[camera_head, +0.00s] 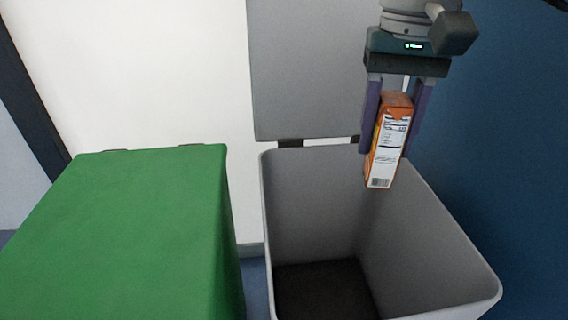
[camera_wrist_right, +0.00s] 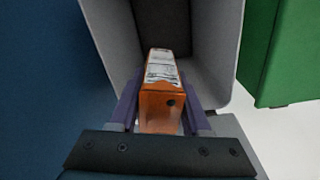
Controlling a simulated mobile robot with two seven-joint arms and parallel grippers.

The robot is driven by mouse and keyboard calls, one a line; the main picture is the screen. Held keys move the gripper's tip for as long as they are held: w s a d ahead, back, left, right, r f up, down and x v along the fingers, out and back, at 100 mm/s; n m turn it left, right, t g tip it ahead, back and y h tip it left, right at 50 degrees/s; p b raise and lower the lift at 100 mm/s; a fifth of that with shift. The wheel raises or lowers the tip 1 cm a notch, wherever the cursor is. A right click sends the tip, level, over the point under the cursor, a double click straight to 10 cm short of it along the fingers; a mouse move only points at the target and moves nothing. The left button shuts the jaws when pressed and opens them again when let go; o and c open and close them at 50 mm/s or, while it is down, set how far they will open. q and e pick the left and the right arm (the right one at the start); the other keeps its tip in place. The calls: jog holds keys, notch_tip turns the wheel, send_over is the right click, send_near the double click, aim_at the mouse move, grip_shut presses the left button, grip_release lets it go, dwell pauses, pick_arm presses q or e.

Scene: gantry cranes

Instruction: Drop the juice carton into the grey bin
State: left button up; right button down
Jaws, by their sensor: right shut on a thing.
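The juice carton (camera_head: 388,145) is orange with a white label panel, and hangs nearly upright, slightly tilted. My right gripper (camera_head: 393,140) is shut on it, with a purple finger on each side. In the head view the carton shows over the back part of the grey bin (camera_head: 477,262), whose lid (camera_head: 310,75) stands open at the back. In the right wrist view the carton (camera_wrist_right: 160,105) sits between the fingers, with the bin's inside (camera_wrist_right: 192,38) beyond it. The bin's dark floor shows no objects where visible. My left gripper is not in view.
A green bin (camera_head: 150,225) with a closed top stands to the left of the grey bin, with a narrow gap between them. A white wall (camera_head: 180,80) is behind, and a blue wall (camera_head: 500,130) is on the right.

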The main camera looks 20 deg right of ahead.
aim_at(395, 98)
notch_tip(395, 98, down, 6)
jog(key=b, duration=0.4)
jog(key=shift+r, duration=0.25)
jog(key=shift+c, duration=1.4)
grip_release()
jog(key=shift+r, duration=0.15)
notch_tip(395, 98, up, 9)
jog(key=p, duration=0.4)
jog(key=shift+f, duration=0.2)
jog(key=shift+r, duration=0.6)
jog(key=shift+a, duration=0.1)
